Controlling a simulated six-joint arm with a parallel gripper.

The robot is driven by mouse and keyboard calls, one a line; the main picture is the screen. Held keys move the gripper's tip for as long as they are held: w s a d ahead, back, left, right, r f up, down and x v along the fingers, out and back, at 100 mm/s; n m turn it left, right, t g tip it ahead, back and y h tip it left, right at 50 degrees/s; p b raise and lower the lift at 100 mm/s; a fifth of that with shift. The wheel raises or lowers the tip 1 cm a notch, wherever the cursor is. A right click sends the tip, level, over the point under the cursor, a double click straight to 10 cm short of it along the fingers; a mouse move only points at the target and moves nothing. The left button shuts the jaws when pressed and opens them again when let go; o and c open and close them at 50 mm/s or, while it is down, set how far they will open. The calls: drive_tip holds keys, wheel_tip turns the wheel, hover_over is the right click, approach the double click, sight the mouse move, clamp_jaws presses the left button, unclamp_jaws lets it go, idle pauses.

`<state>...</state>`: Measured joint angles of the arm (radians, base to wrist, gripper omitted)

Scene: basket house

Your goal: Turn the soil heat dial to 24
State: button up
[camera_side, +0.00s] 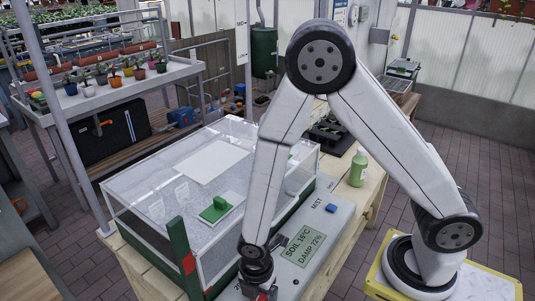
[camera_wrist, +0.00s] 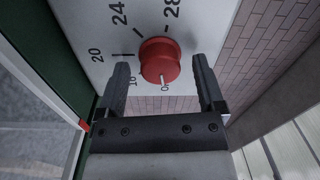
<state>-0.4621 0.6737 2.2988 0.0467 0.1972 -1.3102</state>
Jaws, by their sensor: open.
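The red soil heat dial (camera_wrist: 158,58) sits on a pale panel with printed numbers, including 20, 24 and 28. A white mark on the dial's lower edge points down toward my gripper, away from 24. My gripper (camera_wrist: 160,62) is open, with one dark finger on each side of the dial and a gap visible on both sides. In the side view, my gripper (camera_side: 262,291) is low over the panel at the bottom edge, and the dial is mostly hidden there. The display (camera_side: 302,246) reads SOIL 16°C, DAMP 72%.
A clear glass box (camera_side: 160,185) with a green handle on its lid stands left of the panel (camera_side: 335,228). A blue button (camera_side: 331,209) by the word MIST and a green bottle (camera_side: 358,167) are farther back. A green post (camera_side: 184,258) stands at the left front.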

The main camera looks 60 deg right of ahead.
clamp_jaws()
idle(0.3)
